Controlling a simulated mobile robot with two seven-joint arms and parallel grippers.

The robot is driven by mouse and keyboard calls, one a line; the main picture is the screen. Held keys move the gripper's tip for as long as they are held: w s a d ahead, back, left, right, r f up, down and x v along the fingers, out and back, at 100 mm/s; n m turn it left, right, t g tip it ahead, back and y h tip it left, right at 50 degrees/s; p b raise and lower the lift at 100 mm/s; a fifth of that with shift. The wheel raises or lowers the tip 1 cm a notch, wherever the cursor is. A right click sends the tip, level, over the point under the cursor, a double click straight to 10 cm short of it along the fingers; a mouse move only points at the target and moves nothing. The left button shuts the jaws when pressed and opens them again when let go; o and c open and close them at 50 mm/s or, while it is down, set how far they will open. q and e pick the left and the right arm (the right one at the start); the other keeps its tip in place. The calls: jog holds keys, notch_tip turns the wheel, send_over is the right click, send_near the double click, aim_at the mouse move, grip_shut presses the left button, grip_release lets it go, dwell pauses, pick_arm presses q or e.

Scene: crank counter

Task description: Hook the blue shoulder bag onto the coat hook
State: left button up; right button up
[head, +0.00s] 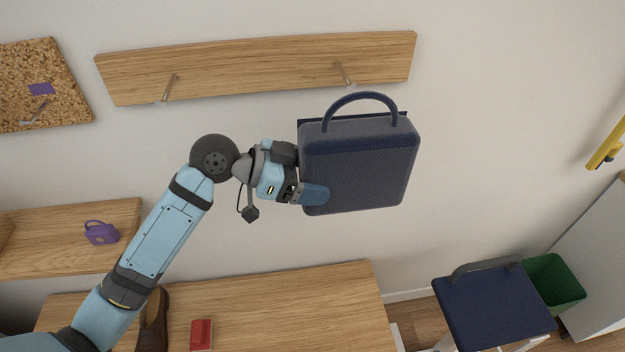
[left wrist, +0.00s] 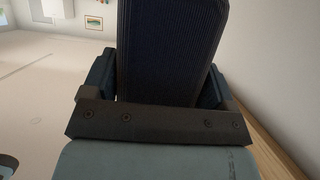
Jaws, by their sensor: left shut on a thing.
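The blue shoulder bag (head: 358,168) is held up in front of the wall, with its loop handle (head: 358,97) standing above its top. My left gripper (head: 314,194) is shut on the bag's lower left side; the bag also fills the middle of the left wrist view (left wrist: 168,50), between the fingers. A wooden board on the wall (head: 255,68) carries two metal coat hooks. The right hook (head: 345,73) is just above and left of the handle's top in the picture. The left hook (head: 168,88) is free. My right gripper is out of view.
A wooden bench (head: 290,305) below holds a brown shoe (head: 153,325) and a red object (head: 201,334). A shelf (head: 50,258) at left holds a small purple bag (head: 101,232). A dark blue chair (head: 495,305) and green bin (head: 552,282) stand lower right.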

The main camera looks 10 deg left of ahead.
pick_arm(q)
jog(key=shift+w+a+f+b, duration=0.1)
jog(key=shift+w+a+b, duration=0.2)
jog(key=shift+w, duration=0.55)
jog(key=shift+w+a+f+b, duration=0.15)
jog(key=shift+w+a, duration=0.1)
jog(key=shift+w, duration=0.6)
jog(key=shift+w+a+r, duration=0.1)
jog(key=shift+w+a, duration=0.05)
jog(key=shift+w, duration=0.35)
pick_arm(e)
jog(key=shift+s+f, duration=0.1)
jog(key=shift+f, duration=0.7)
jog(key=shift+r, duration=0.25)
